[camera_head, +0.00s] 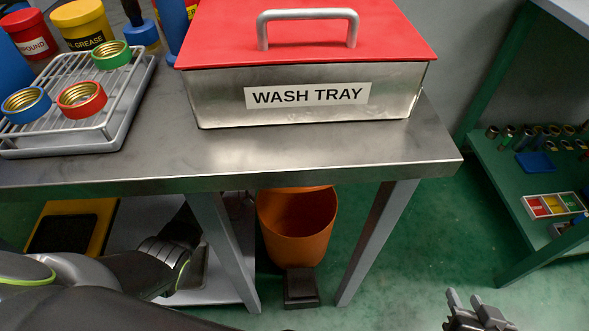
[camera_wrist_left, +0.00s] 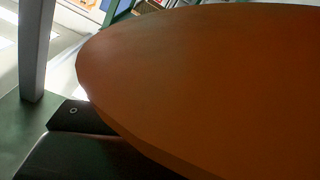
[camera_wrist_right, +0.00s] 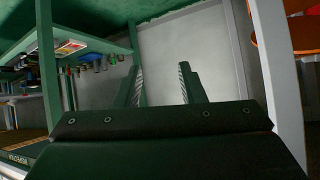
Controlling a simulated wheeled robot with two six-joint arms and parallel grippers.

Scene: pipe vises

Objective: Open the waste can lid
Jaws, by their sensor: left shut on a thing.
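The orange waste can (camera_head: 296,250) stands on the floor under the bench, its dark inside showing at the top. The bench edge cuts off the view above its rim. In the left wrist view the wide orange lid (camera_wrist_left: 200,80) fills most of the picture, tilted and very close. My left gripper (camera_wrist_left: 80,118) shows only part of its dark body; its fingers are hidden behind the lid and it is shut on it. In the head view my left arm reaches under the bench. My right gripper (camera_head: 478,305) is open and empty, also seen in the right wrist view (camera_wrist_right: 161,85).
A black pedal (camera_head: 300,288) sticks out at the can's foot. Bench legs (camera_head: 222,250) and (camera_head: 377,240) stand on either side of the can. A wash tray (camera_head: 300,100) with a red lid stands on the bench. A green shelf (camera_head: 500,185) is at right; the floor between is clear.

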